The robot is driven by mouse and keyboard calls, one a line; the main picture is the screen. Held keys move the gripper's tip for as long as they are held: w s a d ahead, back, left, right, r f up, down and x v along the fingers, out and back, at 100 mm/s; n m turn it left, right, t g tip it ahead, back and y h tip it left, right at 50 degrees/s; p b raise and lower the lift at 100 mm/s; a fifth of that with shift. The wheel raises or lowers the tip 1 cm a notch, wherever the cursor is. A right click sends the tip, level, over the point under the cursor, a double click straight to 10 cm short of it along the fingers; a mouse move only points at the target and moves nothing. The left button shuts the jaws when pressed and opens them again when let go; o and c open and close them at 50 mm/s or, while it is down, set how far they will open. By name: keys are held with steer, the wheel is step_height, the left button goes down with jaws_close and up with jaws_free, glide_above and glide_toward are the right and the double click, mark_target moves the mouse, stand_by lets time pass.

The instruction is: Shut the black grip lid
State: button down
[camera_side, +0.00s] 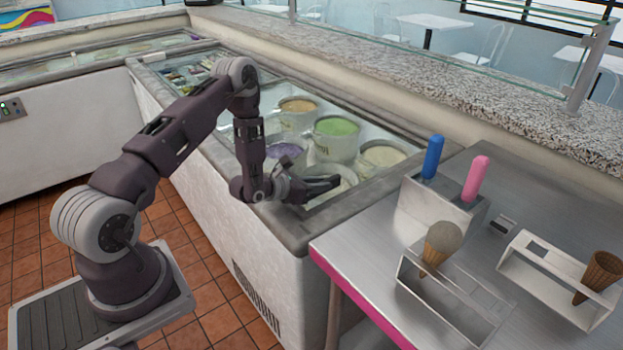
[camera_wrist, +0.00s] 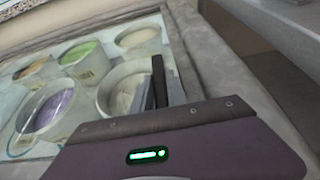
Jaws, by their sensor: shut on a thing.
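The chest freezer (camera_side: 285,210) has a glass top, with ice cream tubs visible inside. The glass lid (camera_wrist: 12,102) shows at the left in the wrist view; its exact edges are hard to tell in the side view. My gripper (camera_side: 322,184) is low over the freezer's near right end, by a white tub. In the wrist view, my gripper (camera_wrist: 160,85) has its fingers closed around a dark upright piece, which looks like the black grip (camera_wrist: 158,72). The fingers and wrist hide much of the grip and the lid edge beside it.
Green (camera_side: 336,128), tan (camera_side: 298,106) and cream (camera_side: 384,156) tubs stand in the freezer. A steel counter (camera_side: 375,290) to the right carries a scoop holder (camera_side: 425,215) with blue and pink handles, and cone stands. A granite ledge (camera_side: 400,85) runs behind.

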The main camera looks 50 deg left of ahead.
steer(key=c, duration=1.3)
jaws_free()
steer(key=shift+w+a, duration=0.1)
